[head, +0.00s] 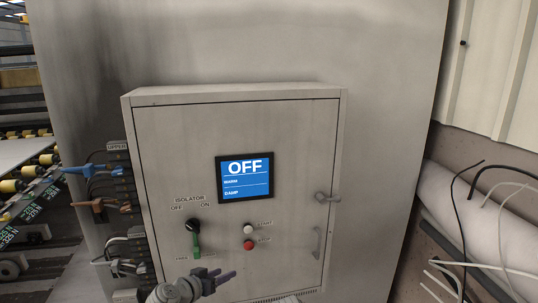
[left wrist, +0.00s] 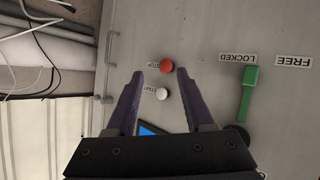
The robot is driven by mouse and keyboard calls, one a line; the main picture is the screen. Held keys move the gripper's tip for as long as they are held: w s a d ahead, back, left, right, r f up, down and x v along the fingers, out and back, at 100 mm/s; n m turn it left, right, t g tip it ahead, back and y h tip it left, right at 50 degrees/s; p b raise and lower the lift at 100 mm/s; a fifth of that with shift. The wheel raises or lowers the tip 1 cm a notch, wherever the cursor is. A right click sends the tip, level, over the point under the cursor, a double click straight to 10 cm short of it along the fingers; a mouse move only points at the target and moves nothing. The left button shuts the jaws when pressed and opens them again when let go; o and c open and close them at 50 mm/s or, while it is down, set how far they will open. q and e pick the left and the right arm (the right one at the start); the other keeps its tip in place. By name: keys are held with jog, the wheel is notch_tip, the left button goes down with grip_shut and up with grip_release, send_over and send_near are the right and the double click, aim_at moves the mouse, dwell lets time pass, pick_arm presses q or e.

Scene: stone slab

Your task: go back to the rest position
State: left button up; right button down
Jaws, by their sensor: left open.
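My left gripper (head: 222,278) is low in front of the grey control cabinet (head: 290,130), below the button pair in the head view. In the left wrist view its two purple fingers (left wrist: 160,72) are spread with nothing between them. The red stop button (head: 248,245) and white start button (head: 249,228) show beyond the fingers in the wrist view, the red one (left wrist: 166,67) near the tips and the white one (left wrist: 163,96) lower. My right gripper is not seen.
The cabinet's screen (head: 245,190) reads OFF. A black isolator knob (head: 192,226) and green lever (head: 196,245) are left of the buttons; the lever's end is nearer LOCKED in the wrist view. A handle (head: 316,242) juts out right. Cable plugs (head: 85,169) stick out left; loose cables (head: 470,215) hang right.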

pick_arm(q)
jog(key=s+d+f+m+g+b, duration=0.25)
jog(key=s+d+f+g, duration=0.3)
jog(key=d+f, duration=0.35)
jog(key=s+f+n+g+y+b, duration=0.1)
jog(key=s+f+g+y+b, duration=0.5)
jog(key=s+f, duration=0.8)
jog(key=shift+s+a+f+y+b, duration=0.35)
jog(key=shift+s+y+b, duration=0.2)
jog(key=shift+y, duration=0.35)
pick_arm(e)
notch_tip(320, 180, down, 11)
pick_arm(q)
jog(key=shift+w+n, duration=0.1)
jog(key=shift+n, duration=0.15)
